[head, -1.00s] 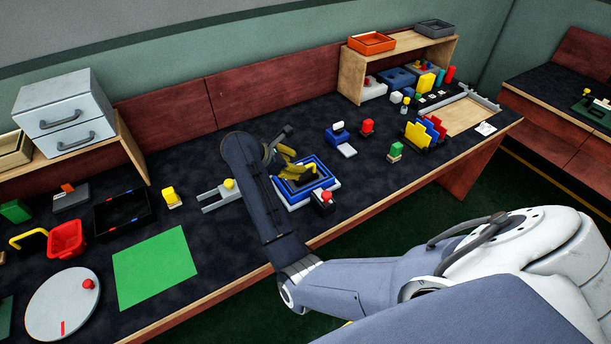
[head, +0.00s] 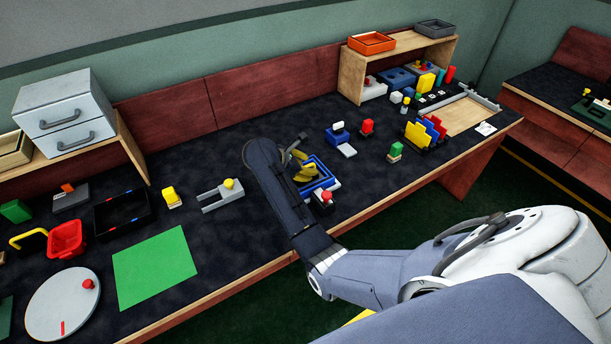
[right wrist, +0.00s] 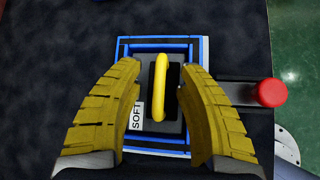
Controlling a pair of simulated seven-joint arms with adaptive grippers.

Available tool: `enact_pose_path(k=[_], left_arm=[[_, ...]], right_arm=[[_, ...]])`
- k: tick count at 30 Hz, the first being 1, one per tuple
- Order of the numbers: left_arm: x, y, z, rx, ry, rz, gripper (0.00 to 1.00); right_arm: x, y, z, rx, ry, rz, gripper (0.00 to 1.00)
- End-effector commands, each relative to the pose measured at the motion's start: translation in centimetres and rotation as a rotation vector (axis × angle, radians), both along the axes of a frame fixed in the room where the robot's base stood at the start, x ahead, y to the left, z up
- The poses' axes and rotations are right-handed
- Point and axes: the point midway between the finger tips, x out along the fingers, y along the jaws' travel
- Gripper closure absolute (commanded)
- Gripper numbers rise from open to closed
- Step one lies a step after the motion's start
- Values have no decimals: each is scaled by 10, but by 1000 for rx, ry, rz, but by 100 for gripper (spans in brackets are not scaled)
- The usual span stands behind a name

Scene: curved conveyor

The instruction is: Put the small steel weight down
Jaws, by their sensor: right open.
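A grey block with a yellow bar handle (right wrist: 160,88), which looks like the steel weight, sits inside a blue-edged tray (right wrist: 194,45) in the right wrist view. A white label reading "SOFT" shows at the block's left side. My right gripper (right wrist: 160,125) is open, with one yellow finger on each side of the handle and gaps to both. In the head view the right gripper (head: 303,172) is over the blue tray (head: 329,183), and my forearm and fingers hide much of the tray and the block. My left gripper is not in view.
A red-knobbed piece (head: 326,196) stands close at the tray's right front. A grey forked holder (head: 222,197) lies to the left, with a green mat (head: 155,268) beyond it. A blue-and-white piece (head: 338,132) stands behind.

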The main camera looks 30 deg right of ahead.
Motion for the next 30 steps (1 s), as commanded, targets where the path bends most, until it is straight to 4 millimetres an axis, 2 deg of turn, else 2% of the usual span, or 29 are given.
enact_pose_path(k=[2, 12, 30], left_arm=[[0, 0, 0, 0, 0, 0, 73], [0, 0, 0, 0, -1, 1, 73], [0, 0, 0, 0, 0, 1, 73]], right_arm=[[0, 0, 0, 0, 0, 0, 61], [0, 0, 0, 0, 0, 0, 100], [0, 1, 0, 1, 0, 0, 100]])
